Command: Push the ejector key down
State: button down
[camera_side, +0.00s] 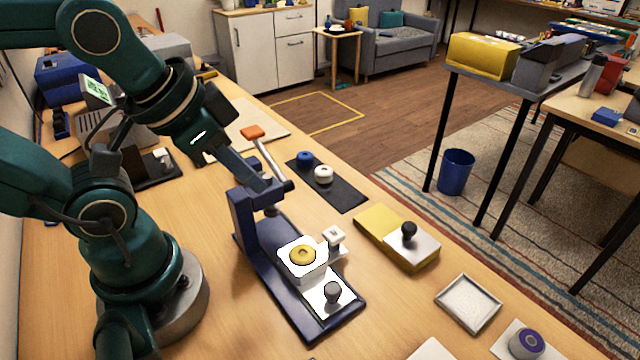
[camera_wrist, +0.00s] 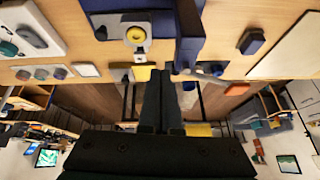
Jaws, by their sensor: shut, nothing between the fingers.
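A dark blue press (camera_side: 243,212) stands on the table, with a grey lever rod (camera_side: 268,158) and an orange handle (camera_side: 252,132) raised. A white block with a yellow ring (camera_side: 303,254) sits on its base, a small white bracket (camera_side: 334,238) beside it. A grey round-topped knob (camera_side: 332,291) stands on the white plate near the base's front end; I cannot tell whether this is the ejector key. My gripper (camera_side: 262,182) is shut and empty, at the press head beside the lever; contact is unclear. In the wrist view the shut fingers (camera_wrist: 161,74) point toward the press (camera_wrist: 190,25).
A yellow box with a black knob (camera_side: 408,232) stands right of the press. A black mat (camera_side: 345,193) holds a blue and a white round piece. A shallow white tray (camera_side: 468,303) and a purple ring (camera_side: 526,342) are nearer the front right. Bare table lies between them.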

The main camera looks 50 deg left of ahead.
jog(key=w+a+m+y, duration=0.1)
jog(key=m, duration=0.3)
jog(key=w+a+m+t, duration=0.1)
jog(key=w+m, duration=0.1)
jog(key=m, duration=0.2)
jog(key=w+a+r+m+y, duration=0.1)
jog(key=w+m, duration=0.1)
jog(key=m, duration=0.2)
jog(key=shift+y, duration=0.3)
jog(key=w+d+m+t, duration=0.2)
jog(key=w+d+m, duration=0.1)
jog(key=m, duration=0.4)
jog(key=m+h, duration=0.1)
jog(key=m, duration=0.4)
send_over(330, 238)
jog(key=f, duration=0.1)
jog(key=shift+d+f, duration=0.1)
jog(key=shift+f, duration=0.15)
jog(key=shift+f, duration=4.3)
jog(key=shift+f+n, duration=0.15)
jog(key=shift+n, duration=0.15)
jog(key=shift+f, duration=0.25)
